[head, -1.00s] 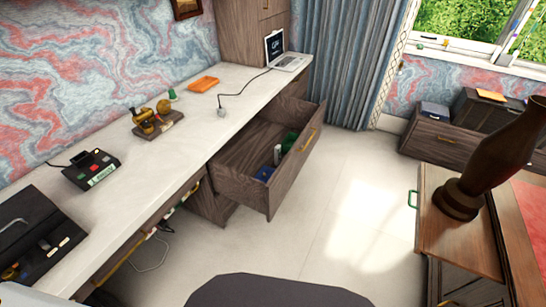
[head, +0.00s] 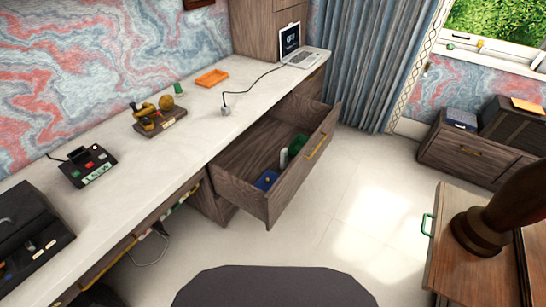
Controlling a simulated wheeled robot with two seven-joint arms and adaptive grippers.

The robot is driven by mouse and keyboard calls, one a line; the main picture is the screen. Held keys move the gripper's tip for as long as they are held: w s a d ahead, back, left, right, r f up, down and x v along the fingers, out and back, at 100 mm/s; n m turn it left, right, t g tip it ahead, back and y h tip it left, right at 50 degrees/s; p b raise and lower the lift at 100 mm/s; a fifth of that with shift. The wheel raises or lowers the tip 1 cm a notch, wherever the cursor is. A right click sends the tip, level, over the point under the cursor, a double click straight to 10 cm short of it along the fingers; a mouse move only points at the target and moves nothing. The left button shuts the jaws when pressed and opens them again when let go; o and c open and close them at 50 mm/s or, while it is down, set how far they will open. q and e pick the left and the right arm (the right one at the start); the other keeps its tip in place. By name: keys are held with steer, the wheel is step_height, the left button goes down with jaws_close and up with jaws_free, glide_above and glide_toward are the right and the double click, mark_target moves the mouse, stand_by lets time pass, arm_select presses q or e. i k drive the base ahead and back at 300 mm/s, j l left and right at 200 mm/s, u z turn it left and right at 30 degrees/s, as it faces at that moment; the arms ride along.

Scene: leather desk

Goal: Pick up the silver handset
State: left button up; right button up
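I cannot clearly make out a silver handset. A small grey-silver object (head: 226,110) with a dark cord stands on the white desk (head: 120,205) near its front edge; I cannot tell what it is. A pale upright item (head: 284,158) in the open drawer (head: 238,189) is also too small to identify. A black device (head: 88,166) with a lit green display and a cord stands on the left part of the desk. Neither of my grippers is in view.
The open drawer juts out over the floor and holds a blue item (head: 266,180) and a green item (head: 298,145). The desk also bears a laptop (head: 303,58), an orange tray (head: 212,77) and a black case (head: 28,235). A wooden cabinet (head: 470,265) stands right. Floor between is clear.

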mark_target(283, 163)
steer(key=i+l+u, duration=0.45)
steer(key=u, duration=0.15)
steer(key=i+l+u, duration=0.15)
steer(key=l+u, duration=0.15)
steer(key=l, duration=0.15)
steer(key=i+l+u, duration=0.15)
steer(key=l+u, duration=0.45)
steer(key=l, duration=0.2)
steer(key=i, duration=0.05)
